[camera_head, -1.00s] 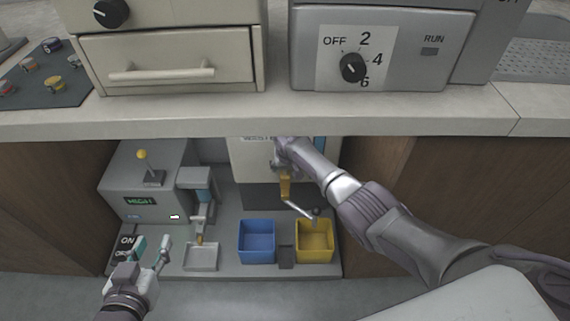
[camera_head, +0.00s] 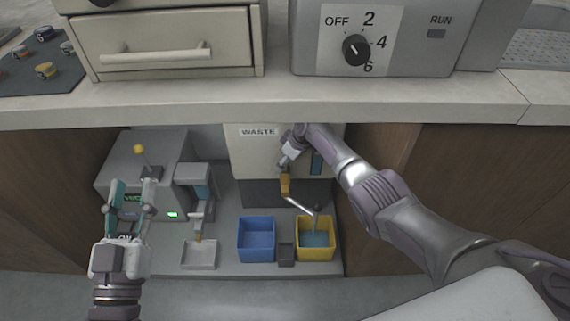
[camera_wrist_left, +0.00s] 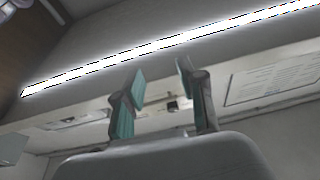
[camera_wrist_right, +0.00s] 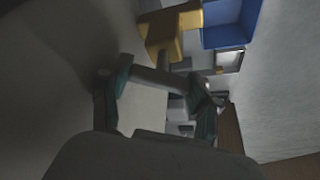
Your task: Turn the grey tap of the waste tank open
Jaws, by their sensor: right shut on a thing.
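The waste tank (camera_head: 245,157) is a pale box labelled WASTE under the counter. Its brass tap (camera_head: 285,185) has a bent grey spout (camera_head: 303,206) ending over the yellow bin (camera_head: 316,256), where bluish liquid shows. My right gripper (camera_head: 291,155) is at the tap's top, shut on the grey tap handle.
A blue bin (camera_head: 256,254) stands left of the yellow one. A small grey tray (camera_head: 198,266) sits under another spout. The counter edge (camera_head: 300,108) overhangs the niche, with wooden panels (camera_head: 45,200) on both sides.

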